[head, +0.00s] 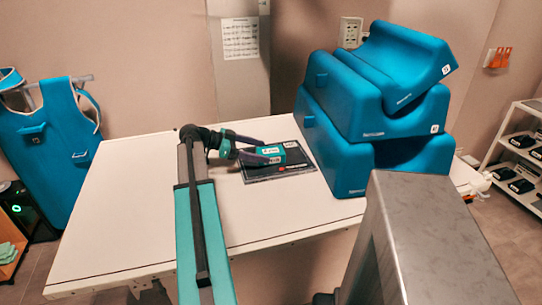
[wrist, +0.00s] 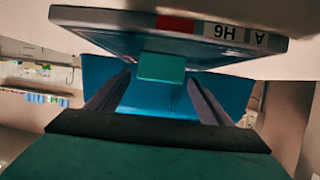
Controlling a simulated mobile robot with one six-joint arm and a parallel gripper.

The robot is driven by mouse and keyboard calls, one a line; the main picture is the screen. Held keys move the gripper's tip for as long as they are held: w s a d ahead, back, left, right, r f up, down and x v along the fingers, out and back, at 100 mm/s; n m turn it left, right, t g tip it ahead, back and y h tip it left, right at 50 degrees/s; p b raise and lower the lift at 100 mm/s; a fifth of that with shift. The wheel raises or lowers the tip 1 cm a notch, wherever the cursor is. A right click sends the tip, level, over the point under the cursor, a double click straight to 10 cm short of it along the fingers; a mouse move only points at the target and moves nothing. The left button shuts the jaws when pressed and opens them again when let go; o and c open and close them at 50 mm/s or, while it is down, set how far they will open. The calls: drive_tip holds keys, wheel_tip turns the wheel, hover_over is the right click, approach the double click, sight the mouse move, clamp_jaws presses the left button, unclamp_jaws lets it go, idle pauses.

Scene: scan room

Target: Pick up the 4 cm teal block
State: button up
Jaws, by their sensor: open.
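The teal block (head: 271,153) sits on a flat dark panel (head: 252,175) on the white table, with pale marks on its side. In the wrist view the block (wrist: 161,67) is centred ahead, just past my fingertips. My gripper (head: 263,151) reaches in from the left, low over the panel, its two purple-grey fingers apart. In the wrist view my gripper (wrist: 160,79) is open and empty, one finger to each side of the block's line. I cannot tell whether either finger touches the block. The near finger hides part of the block's left side in the head view.
Big blue foam supports (head: 345,125) are stacked on the table (head: 120,220) just right of the panel. The table's left half is clear. A blue apron (head: 45,150) hangs at left. A shelf rack (head: 520,160) stands at right. A grey metal box-like part fills the front right.

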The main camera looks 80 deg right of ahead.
sight(264, 151)
drive_tip(key=shift+p+x, duration=0.6)
drive_tip(key=shift+x, duration=1.8)
drive_tip(key=c, duration=1.3)
